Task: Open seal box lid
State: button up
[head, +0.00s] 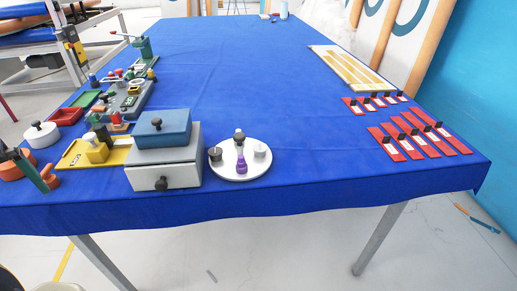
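A blue box (162,132) with a dark knob on its lid sits on top of a light grey box (167,168) near the table's front edge. The blue lid appears shut. The grey box has a drawer front with a dark knob, and the drawer looks closed. No label shows which of them is the seal box. A round white pot (41,135) at the left also has a lid with a dark knob, which is on. My gripper is not in view.
A white round plate (240,174) with a purple-based stamp-like piece and small cups stands right of the boxes. A yellow tray (75,156), a red tray (66,117) and tools crowd the left. Red cards (412,140) lie right. The blue table's (270,90) middle is clear.

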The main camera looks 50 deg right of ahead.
aim_at(176, 121)
jog(key=i+j, duration=0.2)
jog(key=j, duration=0.2)
jog(key=i+j, duration=0.2)
jog(key=j, duration=0.15)
jog(key=i+j+z, duration=0.1)
jog(key=j, duration=0.3)
jog(key=i+j, duration=0.3)
